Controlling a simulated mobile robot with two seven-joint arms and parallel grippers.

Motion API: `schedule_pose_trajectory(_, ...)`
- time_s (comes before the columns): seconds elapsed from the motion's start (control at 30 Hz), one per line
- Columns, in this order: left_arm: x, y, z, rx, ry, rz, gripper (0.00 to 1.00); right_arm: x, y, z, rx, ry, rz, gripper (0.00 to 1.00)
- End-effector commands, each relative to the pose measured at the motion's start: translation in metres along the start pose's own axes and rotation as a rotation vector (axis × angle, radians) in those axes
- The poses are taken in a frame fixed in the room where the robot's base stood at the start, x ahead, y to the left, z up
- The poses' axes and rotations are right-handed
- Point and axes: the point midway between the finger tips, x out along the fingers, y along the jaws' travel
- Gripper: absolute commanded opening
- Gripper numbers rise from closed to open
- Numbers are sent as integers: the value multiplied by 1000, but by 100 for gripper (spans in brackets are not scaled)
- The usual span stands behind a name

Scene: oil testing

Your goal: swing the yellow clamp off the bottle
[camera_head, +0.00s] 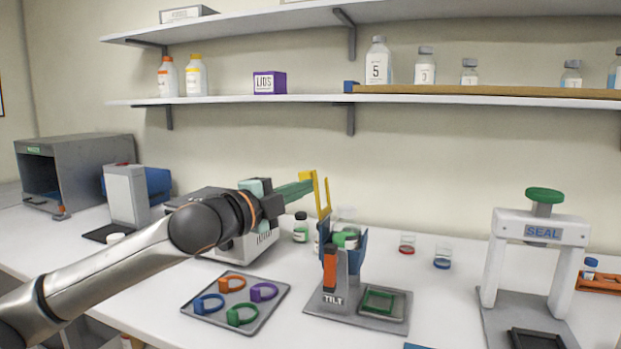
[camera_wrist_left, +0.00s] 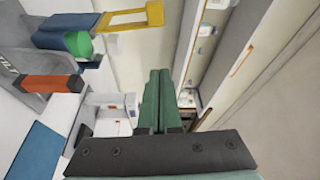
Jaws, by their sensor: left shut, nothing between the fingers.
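The yellow clamp (camera_head: 326,198) stands upright above the blue cradle (camera_head: 359,252) of the stand marked TILT. In the left wrist view the clamp (camera_wrist_left: 130,19) sticks out beyond the green bottle cap (camera_wrist_left: 80,44), clear of its top. The bottle's green cap (camera_head: 345,239) shows in the cradle; most of its body is hidden. My left gripper (camera_head: 309,187) is shut and empty, its green fingers level with the clamp in the head view. I cannot tell whether they touch it. The fingers (camera_wrist_left: 157,82) also show in the left wrist view. My right gripper is out of view.
The stand has an orange handle (camera_head: 330,270). A tray (camera_head: 245,322) of coloured rings lies left of it. The SEAL press (camera_head: 540,232) is at right. Shelves run above; the air between is free.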

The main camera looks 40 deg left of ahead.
Motion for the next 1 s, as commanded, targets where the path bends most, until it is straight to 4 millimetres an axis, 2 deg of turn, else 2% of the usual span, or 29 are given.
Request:
schedule_pose_trajectory(0.23, 38, -3, -2, -4, 2, -1, 0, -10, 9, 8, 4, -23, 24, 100)
schedule_pose_trajectory(0.53, 81, -1, -2, -3, 1, 0, 0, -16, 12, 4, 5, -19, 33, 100)
schedule_pose_trajectory(0.8, 70, 1, 30, 3, -2, 3, 0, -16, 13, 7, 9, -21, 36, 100)
schedule_pose_trajectory(1.0, 67, 1, 37, 1, 1, 2, 0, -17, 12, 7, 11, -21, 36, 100)
